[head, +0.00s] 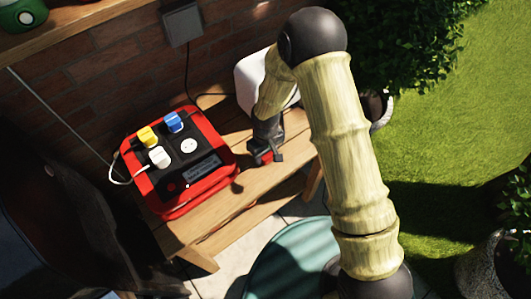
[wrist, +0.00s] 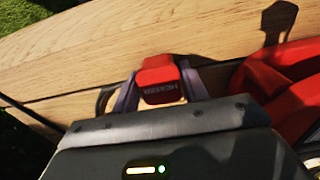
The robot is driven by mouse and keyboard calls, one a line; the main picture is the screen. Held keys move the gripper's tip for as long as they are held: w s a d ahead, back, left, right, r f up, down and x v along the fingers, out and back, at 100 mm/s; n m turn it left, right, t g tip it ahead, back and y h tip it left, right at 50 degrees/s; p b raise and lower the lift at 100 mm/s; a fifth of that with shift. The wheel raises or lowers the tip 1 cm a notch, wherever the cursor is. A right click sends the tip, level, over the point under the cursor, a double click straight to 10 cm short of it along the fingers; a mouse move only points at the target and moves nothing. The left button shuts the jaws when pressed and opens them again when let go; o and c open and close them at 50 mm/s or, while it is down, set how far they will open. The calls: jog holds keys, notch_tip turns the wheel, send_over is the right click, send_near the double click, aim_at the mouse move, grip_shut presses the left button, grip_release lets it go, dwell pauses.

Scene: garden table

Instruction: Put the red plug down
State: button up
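The red plug (head: 266,157) is at my gripper's tip over the wooden bench, to the right of the red power box (head: 207,203). In the wrist view the red plug (wrist: 160,78) sits between the two fingers, which meet its sides. My gripper (wrist: 158,84) is shut on it; it also shows in the head view (head: 265,154), pointing down. I cannot tell whether the plug touches the wood. Its underside is hidden.
The box holds a yellow plug (head: 147,137), a blue plug (head: 173,122) and a white plug (head: 159,157); one white socket (head: 189,146) is empty. Bare wood on the bench (head: 228,207) lies in front of the box. A brick wall (head: 125,65) stands behind.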

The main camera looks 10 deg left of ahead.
jog(key=shift+o, duration=1.3)
jog(key=shift+r, duration=0.15)
jog(key=shift+r+p, duration=0.3)
jog(key=shift+p, duration=0.05)
notch_tip(320, 180, up, 12)
jog(key=shift+r, duration=0.2)
